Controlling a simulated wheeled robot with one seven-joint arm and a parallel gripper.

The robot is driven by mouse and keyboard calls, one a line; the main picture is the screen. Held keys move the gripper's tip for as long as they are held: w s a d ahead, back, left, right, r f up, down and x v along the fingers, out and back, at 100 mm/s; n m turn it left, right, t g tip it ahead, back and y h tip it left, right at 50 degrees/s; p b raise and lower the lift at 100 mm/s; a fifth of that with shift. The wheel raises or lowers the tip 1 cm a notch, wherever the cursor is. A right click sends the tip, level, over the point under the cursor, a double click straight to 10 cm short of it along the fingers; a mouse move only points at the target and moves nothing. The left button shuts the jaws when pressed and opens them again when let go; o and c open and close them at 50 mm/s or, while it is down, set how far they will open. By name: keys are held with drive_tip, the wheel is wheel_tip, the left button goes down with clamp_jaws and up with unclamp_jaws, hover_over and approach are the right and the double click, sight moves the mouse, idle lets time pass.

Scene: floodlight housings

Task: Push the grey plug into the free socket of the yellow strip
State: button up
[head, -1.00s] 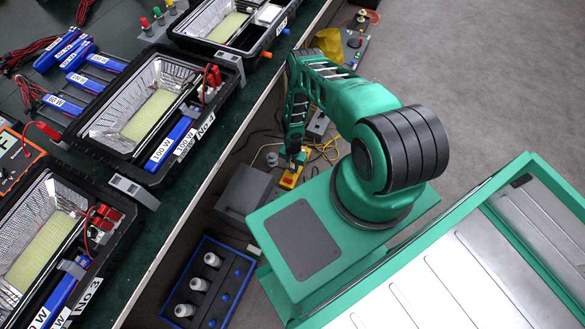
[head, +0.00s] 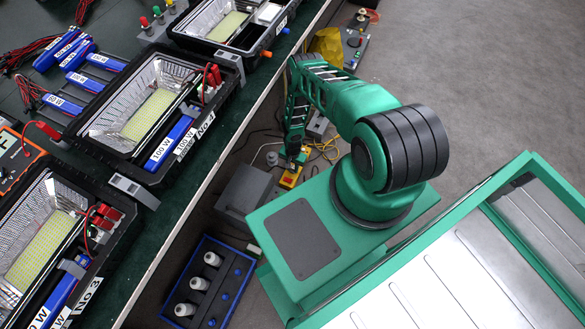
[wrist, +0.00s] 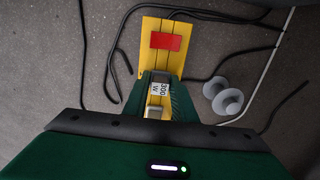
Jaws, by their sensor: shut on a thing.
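The yellow strip (wrist: 162,55) lies on the floor and has a red switch (wrist: 166,41) towards its far end. A white label reading W (wrist: 159,89) shows between my fingers. In the head view a small part of the strip (head: 290,179) shows below my gripper (head: 296,157). In the wrist view my gripper (wrist: 157,98) is over the near part of the strip, shut on the grey plug (wrist: 155,112). The fingers and palm hide the sockets and the plug's lower end, so I cannot tell whether it is seated.
Two grey round pieces (wrist: 227,96) lie right of the strip, with dark cables (wrist: 110,75) around it. In the head view a grey box (head: 244,190) and a blue crate (head: 237,254) stand nearby on the floor. The bench edge (head: 215,165) runs along the left.

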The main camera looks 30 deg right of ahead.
drive_tip(key=shift+f, duration=0.35)
drive_tip(key=o, duration=1.1)
drive_tip(key=shift+r, duration=3.5)
